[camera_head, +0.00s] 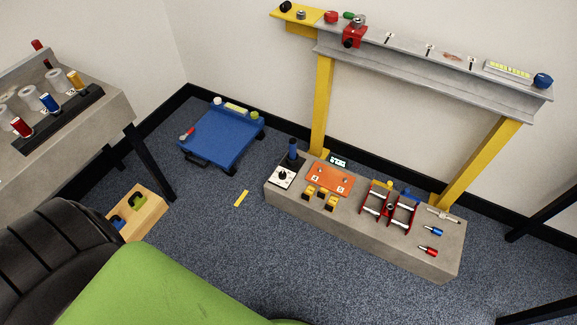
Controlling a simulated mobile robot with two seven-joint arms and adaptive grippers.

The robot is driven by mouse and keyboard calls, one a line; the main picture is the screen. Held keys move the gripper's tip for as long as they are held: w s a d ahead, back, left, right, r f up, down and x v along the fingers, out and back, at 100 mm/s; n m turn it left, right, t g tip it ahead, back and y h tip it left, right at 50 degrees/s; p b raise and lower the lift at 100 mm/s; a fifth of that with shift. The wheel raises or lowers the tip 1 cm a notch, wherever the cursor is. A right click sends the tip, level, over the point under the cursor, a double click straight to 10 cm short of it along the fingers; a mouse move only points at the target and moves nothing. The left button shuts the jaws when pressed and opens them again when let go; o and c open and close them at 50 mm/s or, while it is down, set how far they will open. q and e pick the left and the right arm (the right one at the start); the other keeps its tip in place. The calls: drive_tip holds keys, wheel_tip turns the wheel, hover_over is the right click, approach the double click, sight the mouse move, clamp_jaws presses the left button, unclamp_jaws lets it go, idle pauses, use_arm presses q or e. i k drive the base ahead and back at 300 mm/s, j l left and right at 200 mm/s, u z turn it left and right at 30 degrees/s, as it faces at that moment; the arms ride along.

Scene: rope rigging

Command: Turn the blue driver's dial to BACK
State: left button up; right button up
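A white plate with a round black dial (282,176) sits at the left end of the low concrete block. An upright dark blue handle (292,149) stands just behind it. The dial's markings and pointer are too small to read. A small blue-bodied tool (433,230) lies near the block's right end, above a similar red one (429,251). I cannot tell for certain which of the blue items is the blue driver. Neither of my grippers is in view.
The concrete block (350,230) also carries an orange plate (329,178) and red frames (377,199). A yellow-legged steel beam (430,75) stands over it. A blue cart (215,137) and wooden box (143,211) are at left. Carpet before the block is mostly clear.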

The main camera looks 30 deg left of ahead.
sight(282, 175)
drive_tip(key=u, duration=0.95)
